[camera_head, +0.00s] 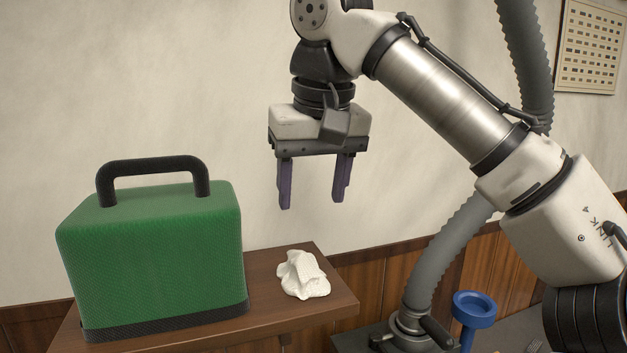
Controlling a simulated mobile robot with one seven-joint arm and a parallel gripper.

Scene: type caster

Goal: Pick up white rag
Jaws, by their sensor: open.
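The white rag (302,275) lies crumpled on the wooden table (262,262), near its right end. My gripper (312,203) points down with its two dark purple fingers spread apart. It is empty and hangs in the air above the rag, clear of it. The rag is fully in sight.
A large green case (150,262) with a black handle stands on the table just left of the rag. A pale wall (130,90) with wood panelling below is behind. A blue funnel-like object (474,310) is at the lower right. The air around my gripper is free.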

